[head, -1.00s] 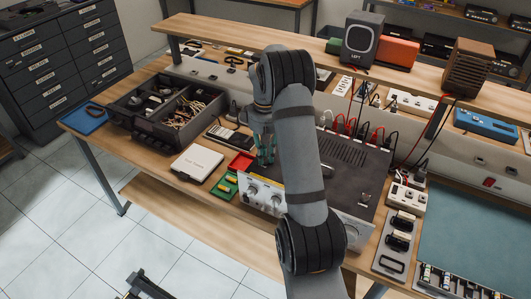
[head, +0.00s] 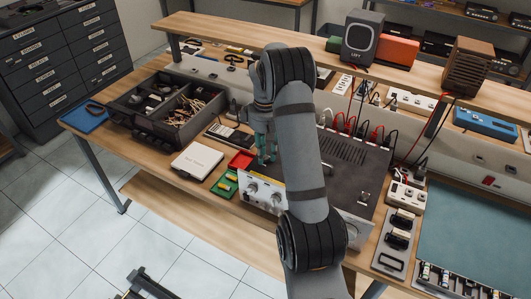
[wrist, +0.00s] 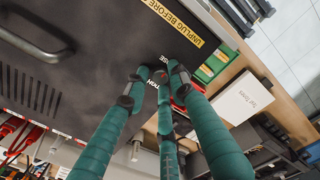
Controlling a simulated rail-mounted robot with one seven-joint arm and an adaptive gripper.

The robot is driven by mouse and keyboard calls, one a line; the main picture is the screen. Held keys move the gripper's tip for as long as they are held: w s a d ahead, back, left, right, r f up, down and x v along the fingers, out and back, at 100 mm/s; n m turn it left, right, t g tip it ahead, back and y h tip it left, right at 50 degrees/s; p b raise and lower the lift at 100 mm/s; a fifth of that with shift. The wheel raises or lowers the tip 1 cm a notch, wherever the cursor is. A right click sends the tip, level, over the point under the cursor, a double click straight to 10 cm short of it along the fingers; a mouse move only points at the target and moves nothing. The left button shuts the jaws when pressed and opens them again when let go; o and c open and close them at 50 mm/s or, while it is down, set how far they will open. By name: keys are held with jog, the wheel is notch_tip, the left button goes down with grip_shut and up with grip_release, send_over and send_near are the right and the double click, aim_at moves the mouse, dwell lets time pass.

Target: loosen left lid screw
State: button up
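The dark lid (head: 345,152) of a silver-fronted amplifier fills much of the wrist view (wrist: 95,65). My gripper (head: 266,162) has teal fingers pointing down at the lid's front left corner. A small fitting (head: 366,197), which looks like the other lid screw, stands near the lid's front right.
A dark parts crate (head: 150,122) stands further left.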

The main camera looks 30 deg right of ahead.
aim_at(266, 157)
jog(key=shift+o, duration=1.1)
notch_tip(266, 157, up, 12)
notch_tip(266, 157, down, 12)
jog(key=shift+f, duration=0.1)
dwell(0.6)
